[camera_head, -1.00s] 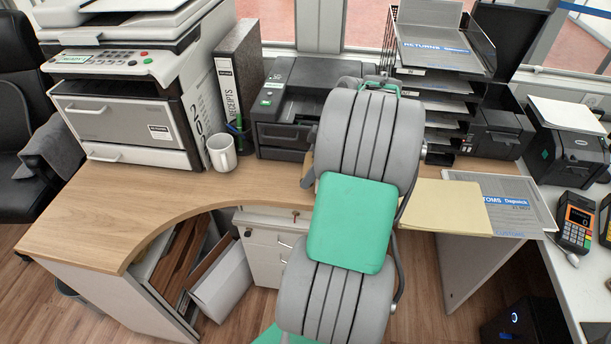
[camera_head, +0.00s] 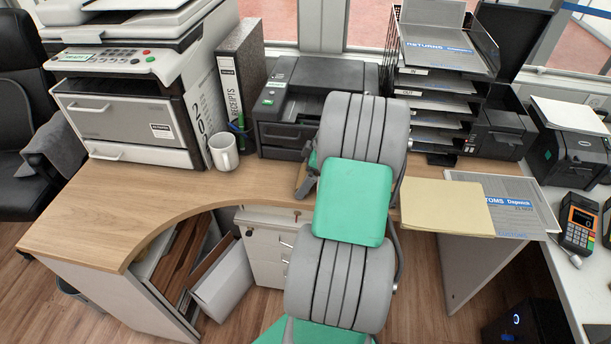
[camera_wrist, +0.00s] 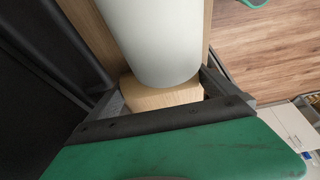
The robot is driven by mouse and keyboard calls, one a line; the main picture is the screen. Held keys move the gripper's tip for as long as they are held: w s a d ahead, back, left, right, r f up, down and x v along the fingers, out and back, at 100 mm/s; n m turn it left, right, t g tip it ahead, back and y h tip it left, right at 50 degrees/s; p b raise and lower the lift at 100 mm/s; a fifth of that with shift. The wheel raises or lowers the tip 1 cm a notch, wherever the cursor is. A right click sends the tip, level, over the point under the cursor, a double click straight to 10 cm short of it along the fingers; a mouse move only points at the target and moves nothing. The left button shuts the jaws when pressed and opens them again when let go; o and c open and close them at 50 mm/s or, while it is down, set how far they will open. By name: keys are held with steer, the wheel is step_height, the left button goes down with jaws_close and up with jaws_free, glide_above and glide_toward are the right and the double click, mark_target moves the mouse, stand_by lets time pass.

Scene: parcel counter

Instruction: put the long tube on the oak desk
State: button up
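A pale, smooth cylinder, the long tube (camera_wrist: 162,40), fills the upper middle of the wrist view. Its near, rounded end lies over a light wood-coloured block (camera_wrist: 165,98) between the fingers of my gripper (camera_wrist: 162,88). The fingers lie close along both sides, and my gripper looks shut on the tube. In the head view my arm hides the tube and most of my gripper; a small brown and dark part shows left of the arm, just above the desk's front edge. The oak desk (camera_head: 110,215) has a curved front edge and a clear left part.
A printer (camera_head: 135,120), a white mug (camera_head: 223,152), a receipts binder (camera_head: 240,85), and a black printer (camera_head: 290,130) stand along the back. Letter trays (camera_head: 440,80) stand behind a yellow folder (camera_head: 445,207) and customs sheet (camera_head: 505,200) at right.

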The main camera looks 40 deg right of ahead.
steer(key=shift+r, duration=0.45)
steer(key=p+v, duration=0.1)
steer(key=v, duration=1)
steer(key=shift+s+r+p, duration=0.2)
steer(key=shift+r+p, duration=0.05)
steer(key=shift+p, duration=0.05)
steer(key=w+a+r+m+g+h, duration=0.1)
steer(key=w+a+m, duration=0.1)
steer(key=a, duration=1)
steer(key=w+a+r+m, duration=0.1)
steer(key=a+m, duration=0.1)
steer(key=a, duration=1)
steer(key=s+a+f+m+h, duration=0.1)
steer(key=s+a+f+m, duration=0.2)
steer(key=s+a, duration=0.6)
steer(key=shift+s+a+h, duration=0.2)
steer(key=shift+a+h, duration=0.2)
steer(key=shift+a, duration=0.05)
